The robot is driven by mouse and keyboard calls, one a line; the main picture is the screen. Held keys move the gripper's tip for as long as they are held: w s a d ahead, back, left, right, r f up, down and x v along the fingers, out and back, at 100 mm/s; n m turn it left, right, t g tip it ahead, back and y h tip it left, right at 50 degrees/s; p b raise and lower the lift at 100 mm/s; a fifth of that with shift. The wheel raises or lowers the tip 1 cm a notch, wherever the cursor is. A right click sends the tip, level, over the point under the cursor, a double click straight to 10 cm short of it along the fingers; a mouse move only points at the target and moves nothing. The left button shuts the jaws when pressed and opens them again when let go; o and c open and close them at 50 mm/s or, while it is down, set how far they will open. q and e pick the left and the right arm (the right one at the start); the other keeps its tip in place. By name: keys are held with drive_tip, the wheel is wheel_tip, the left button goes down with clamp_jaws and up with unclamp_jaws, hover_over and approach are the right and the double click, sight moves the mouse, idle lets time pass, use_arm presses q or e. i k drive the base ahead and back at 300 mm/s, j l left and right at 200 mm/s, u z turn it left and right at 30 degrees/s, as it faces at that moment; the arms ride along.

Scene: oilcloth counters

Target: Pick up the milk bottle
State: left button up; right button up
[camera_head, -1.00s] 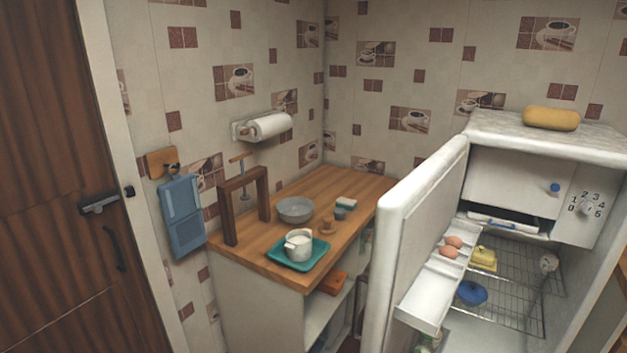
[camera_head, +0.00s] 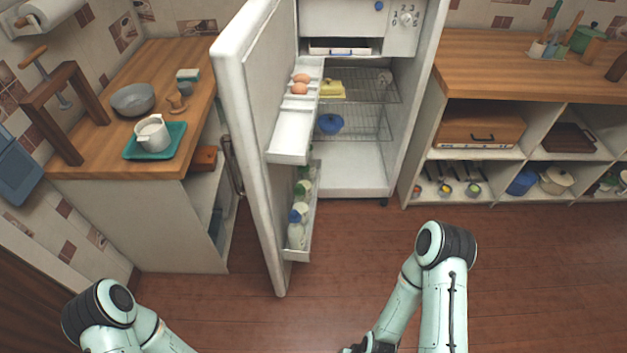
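A whitish bottle with a blue cap (camera_head: 295,233), which looks like the milk bottle, stands in the lower shelf of the open fridge door (camera_head: 250,120). Other bottles with white and green parts stand behind it in the same shelf, partly hidden. The shelf's front wall (camera_head: 309,240) covers some of its right side. My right arm reaches in from the bottom; a dark part at its end, perhaps the gripper (camera_head: 372,346), is cut off by the lower edge, well below the bottle. My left arm shows at the bottom left, but its gripper is out of view.
The fridge holds a blue pot (camera_head: 330,124) and a yellow block (camera_head: 332,89); eggs (camera_head: 300,83) sit in the door's upper tray. A left counter (camera_head: 90,158) carries a jug (camera_head: 152,134) on a teal tray (camera_head: 174,149). The floor (camera_head: 350,240) before the fridge is clear.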

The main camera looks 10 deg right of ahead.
sight(296, 233)
drive_tip(key=i+j+z, duration=0.15)
drive_tip(key=z, duration=0.2)
drive_tip(key=i+j+z, duration=0.15)
drive_tip(key=j+z, duration=0.25)
drive_tip(key=i+j+z, duration=0.1)
drive_tip(key=z, duration=0.25)
drive_tip(key=i+j+z, duration=0.15)
drive_tip(key=j, duration=0.65)
drive_tip(key=j+z, duration=0.15)
drive_tip(key=j, duration=0.65)
drive_tip(key=k+l, duration=0.1)
drive_tip(key=l, duration=0.25)
drive_tip(key=k+l, duration=0.1)
drive_tip(key=l, duration=0.25)
drive_tip(key=i+l+u, duration=0.1)
drive_tip(key=l+u, duration=0.15)
drive_tip(key=u, duration=0.2)
drive_tip(key=l+u, duration=0.25)
drive_tip(key=u, duration=0.25)
